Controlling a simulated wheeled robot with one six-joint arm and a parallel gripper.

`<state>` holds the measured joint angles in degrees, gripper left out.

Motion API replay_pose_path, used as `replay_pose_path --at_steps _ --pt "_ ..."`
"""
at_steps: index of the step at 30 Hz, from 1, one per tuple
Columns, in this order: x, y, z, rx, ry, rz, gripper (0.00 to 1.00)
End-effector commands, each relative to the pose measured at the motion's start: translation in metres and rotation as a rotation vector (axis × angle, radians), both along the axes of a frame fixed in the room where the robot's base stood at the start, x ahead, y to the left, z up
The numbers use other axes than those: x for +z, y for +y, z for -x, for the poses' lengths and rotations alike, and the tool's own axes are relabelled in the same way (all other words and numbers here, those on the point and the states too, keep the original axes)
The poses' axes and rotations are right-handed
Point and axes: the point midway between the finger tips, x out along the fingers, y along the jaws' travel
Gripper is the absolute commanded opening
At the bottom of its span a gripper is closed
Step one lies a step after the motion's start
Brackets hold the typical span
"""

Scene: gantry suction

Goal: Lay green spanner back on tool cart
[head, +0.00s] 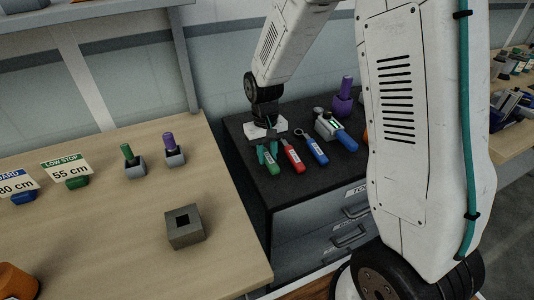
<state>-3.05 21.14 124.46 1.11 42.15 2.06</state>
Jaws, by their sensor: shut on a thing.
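The green spanner (270,162) is at the left front of the dark top of the tool cart (252,125). My gripper (268,139) points down over its far end and is shut on it. The fingertips are small and partly hidden in this view. The spanner's handle points toward the front edge of the cart. I cannot tell whether it touches the cart top or hangs just above it.
A red-handled tool (293,156) and a blue-handled tool (312,147) lie close to the right. A grey-and-blue tool (335,130) and a purple object (344,97) are beyond. A wooden table (110,230) with a grey block (185,228) stands to the left.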

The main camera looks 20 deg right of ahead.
Motion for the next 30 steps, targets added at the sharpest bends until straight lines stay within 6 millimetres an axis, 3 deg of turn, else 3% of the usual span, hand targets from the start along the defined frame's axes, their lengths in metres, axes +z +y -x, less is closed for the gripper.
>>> replay_pose_path --at_steps 7,8,10,22,30 --pt "-0.002 0.000 0.000 0.000 0.000 0.000 0.00" --pt "-0.003 0.000 0.000 0.000 0.000 0.000 0.28" --pt "-0.002 0.000 0.000 0.000 0.000 0.000 0.47" --pt "0.006 0.000 -0.001 0.000 -0.004 0.000 0.47" --pt "0.058 0.000 -0.008 0.000 -0.006 0.000 0.47"
